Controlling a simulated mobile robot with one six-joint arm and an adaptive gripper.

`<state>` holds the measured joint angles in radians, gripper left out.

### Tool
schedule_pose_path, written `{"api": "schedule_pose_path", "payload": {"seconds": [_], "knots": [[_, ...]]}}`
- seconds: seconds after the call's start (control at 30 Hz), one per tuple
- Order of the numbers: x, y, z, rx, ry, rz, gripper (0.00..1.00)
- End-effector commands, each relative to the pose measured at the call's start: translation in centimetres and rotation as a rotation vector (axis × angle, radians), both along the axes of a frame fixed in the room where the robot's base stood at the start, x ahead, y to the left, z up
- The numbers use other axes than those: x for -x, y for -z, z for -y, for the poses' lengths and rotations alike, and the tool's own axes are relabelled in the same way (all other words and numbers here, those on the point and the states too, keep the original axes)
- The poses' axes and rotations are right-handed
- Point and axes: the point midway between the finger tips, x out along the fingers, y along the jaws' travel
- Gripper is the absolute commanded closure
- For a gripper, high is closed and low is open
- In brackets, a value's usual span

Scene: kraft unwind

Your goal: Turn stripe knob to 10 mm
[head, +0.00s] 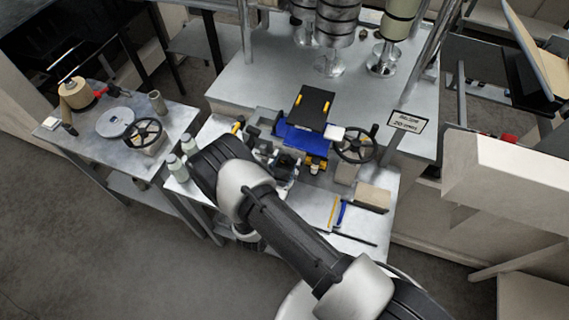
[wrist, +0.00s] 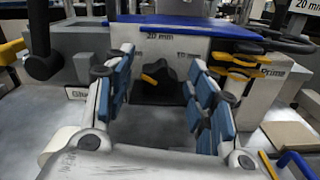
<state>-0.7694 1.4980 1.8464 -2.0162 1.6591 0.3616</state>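The stripe knob (wrist: 162,90) is black with a small yellow-orange pointer mark (wrist: 150,79) on its left part. It sits in the middle of the wrist view, below a "20 mm" label (wrist: 160,36). A second label (wrist: 188,55), partly covered and seeming to read "10 mm", is to its right. My gripper (wrist: 162,95) is open, with blue-padded fingers on either side of the knob and visible gaps between. Whether the tips reach knob depth I cannot tell. In the head view my gripper (head: 284,172) is at the machine's front; the knob cannot be made out there.
A black handwheel (head: 356,143) stands right of the machine. A "Prime" label (wrist: 272,71) and yellow clips (wrist: 240,62) are right of my fingers. A black lever (wrist: 42,62) is at left. A tan block (head: 372,196) and blue-handled tool (head: 341,212) lie at the front right.

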Motion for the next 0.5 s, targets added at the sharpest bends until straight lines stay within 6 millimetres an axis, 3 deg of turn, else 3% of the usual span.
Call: {"api": "schedule_pose_path", "payload": {"seconds": [0.5], "knots": [[0.02, -0.01, -0.01, 0.000, 0.000, 0.000, 0.86]]}}
